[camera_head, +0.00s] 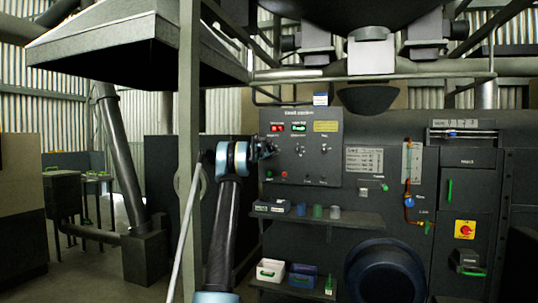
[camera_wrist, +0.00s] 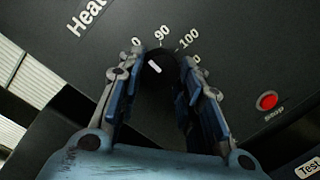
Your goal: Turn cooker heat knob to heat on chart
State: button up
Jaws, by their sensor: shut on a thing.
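My gripper (camera_wrist: 162,62) is shut on the black heat knob (camera_wrist: 165,79) in the wrist view, one finger on each side. A white pointer mark on the knob slants up and left, toward the gap between a partly hidden number ending in 0 and the 90. The dial also shows 100 and a "Heat" label. In the head view my gripper (camera_head: 266,149) is at the left side of the cooker panel (camera_head: 325,165) and hides the knob.
A red stop button (camera_wrist: 267,101) sits right of the knob. The panel has red and green displays and other switches. A shelf (camera_head: 315,217) with small containers juts out below it. A slim post (camera_head: 189,120) stands left of my arm.

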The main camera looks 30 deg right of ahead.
jog(key=m, duration=0.4)
jog(key=shift+y, duration=0.3)
jog(key=m, duration=0.4)
jog(key=shift+s+r, duration=0.1)
jog(key=shift+r, duration=0.05)
jog(key=shift+m+y, duration=0.3)
jog(key=o, duration=1.1)
jog(key=shift+c, duration=0.2)
jog(key=f+v, duration=0.1)
jog(key=v, duration=1)
jog(key=shift+s+a+r, duration=0.2)
jog(key=shift+a+r, duration=0.2)
jog(key=shift+r, duration=0.05)
